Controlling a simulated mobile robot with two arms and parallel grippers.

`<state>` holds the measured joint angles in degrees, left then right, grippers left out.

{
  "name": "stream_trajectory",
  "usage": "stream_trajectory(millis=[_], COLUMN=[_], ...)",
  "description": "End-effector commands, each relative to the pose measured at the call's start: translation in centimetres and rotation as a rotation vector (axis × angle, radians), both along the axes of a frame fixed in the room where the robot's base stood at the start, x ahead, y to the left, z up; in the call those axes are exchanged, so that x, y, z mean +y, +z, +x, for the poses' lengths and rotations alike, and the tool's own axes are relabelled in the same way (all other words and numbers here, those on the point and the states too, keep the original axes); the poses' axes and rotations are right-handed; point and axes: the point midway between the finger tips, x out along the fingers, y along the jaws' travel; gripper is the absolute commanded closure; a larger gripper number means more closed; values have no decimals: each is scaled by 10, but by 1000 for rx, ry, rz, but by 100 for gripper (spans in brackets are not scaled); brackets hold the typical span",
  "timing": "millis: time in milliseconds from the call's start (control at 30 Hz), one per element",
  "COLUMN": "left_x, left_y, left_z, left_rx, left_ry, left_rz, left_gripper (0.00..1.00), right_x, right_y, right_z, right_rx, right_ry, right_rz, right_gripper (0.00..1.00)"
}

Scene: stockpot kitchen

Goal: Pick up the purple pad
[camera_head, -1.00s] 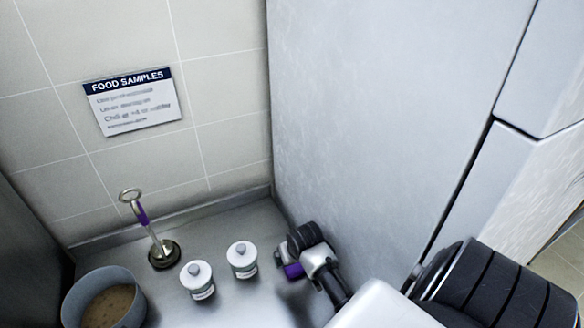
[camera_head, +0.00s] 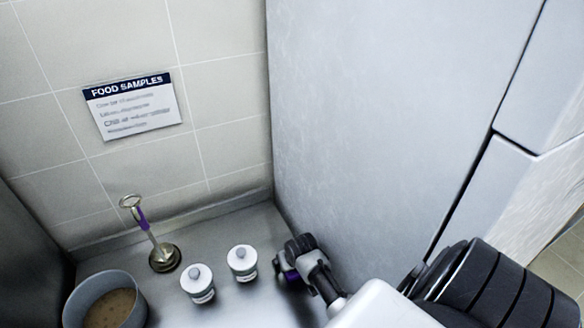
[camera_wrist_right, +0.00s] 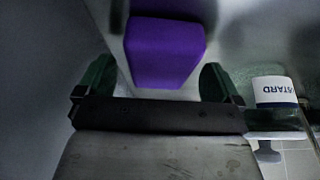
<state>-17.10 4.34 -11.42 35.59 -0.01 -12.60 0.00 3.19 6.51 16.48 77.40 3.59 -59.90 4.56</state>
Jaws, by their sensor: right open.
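The purple pad (camera_wrist_right: 165,52) shows in the right wrist view as a bright purple block between the two fingers of my right gripper (camera_wrist_right: 158,84). The gripper is open, with one dark green finger on each side of the pad and a visible space at each side. In the head view, my right gripper (camera_head: 283,268) is low beside the grey panel, right of two white-lidded jars. Only a small purple patch of the pad (camera_head: 291,279) shows there, mostly hidden by the gripper. My left gripper is not in view.
A jar with a partly readable label (camera_wrist_right: 274,92) stands close at the right in the wrist view. Two jars (camera_head: 242,262) (camera_head: 198,284), a purple-handled utensil (camera_head: 150,235) and a bowl of brown food (camera_head: 72,312) are on the steel counter. A grey panel (camera_head: 390,110) rises at the right.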

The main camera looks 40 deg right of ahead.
Motion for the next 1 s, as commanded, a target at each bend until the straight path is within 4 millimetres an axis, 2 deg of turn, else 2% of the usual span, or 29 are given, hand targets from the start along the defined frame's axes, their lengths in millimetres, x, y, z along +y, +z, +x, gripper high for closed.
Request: stream_trajectory(millis=[667,1000], left_x=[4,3], left_y=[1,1], left_z=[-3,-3], left_rx=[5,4], left_ry=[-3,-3], left_rz=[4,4], left_gripper=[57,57], right_x=[0,0], right_y=[-5,-5], right_z=[0,0], right_rx=[0,0], right_ry=[0,0], right_rz=[0,0], right_gripper=[4,55])
